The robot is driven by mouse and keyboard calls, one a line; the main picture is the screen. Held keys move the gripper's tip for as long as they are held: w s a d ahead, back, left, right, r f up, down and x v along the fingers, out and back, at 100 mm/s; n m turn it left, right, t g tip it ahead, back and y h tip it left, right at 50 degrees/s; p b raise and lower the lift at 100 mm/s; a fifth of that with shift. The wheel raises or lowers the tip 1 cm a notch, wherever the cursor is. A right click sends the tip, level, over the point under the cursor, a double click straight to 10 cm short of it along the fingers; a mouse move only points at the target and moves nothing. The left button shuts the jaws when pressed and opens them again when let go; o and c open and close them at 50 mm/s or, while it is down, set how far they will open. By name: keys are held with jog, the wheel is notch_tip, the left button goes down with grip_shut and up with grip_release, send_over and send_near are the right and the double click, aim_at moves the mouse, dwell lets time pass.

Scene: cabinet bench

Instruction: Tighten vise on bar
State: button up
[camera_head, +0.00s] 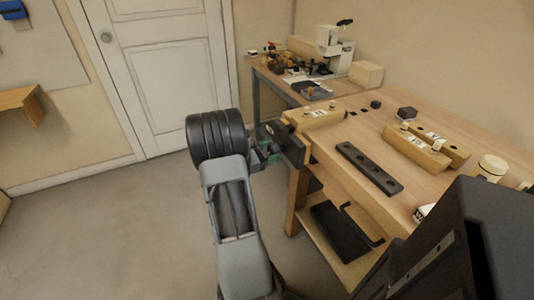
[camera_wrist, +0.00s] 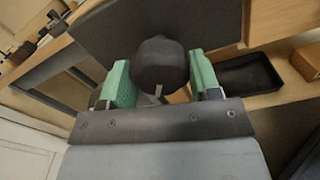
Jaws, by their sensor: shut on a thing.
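The vise (camera_head: 290,142) is a dark block with a dark jaw plate on the left end of the wooden workbench. Its dark round screw hub (camera_wrist: 160,65) sits between the green finger pads in the wrist view. My gripper (camera_head: 266,152) is shut on this hub, at the vise's outer face; it also shows in the wrist view (camera_wrist: 161,82). A pale wooden block with a white label (camera_head: 315,118) lies on the bench just behind the vise. I cannot tell whether it is the bar or whether the jaws touch it. The inside of the jaws is hidden.
A black strip with holes (camera_head: 369,168), wooden blocks (camera_head: 417,150) and a pale cylinder (camera_head: 491,167) stand on the bench. A black tray (camera_head: 340,232) is on the lower shelf. A second bench (camera_head: 262,75) stands behind. The floor (camera_head: 100,235) at left is clear.

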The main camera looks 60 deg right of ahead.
jog(key=o, duration=0.8)
jog(key=shift+w+a, duration=0.1)
jog(key=v, duration=0.6)
jog(key=shift+w+a+p, duration=0.25)
jog(key=shift+a+p, duration=0.05)
jog(key=shift+p, duration=0.1)
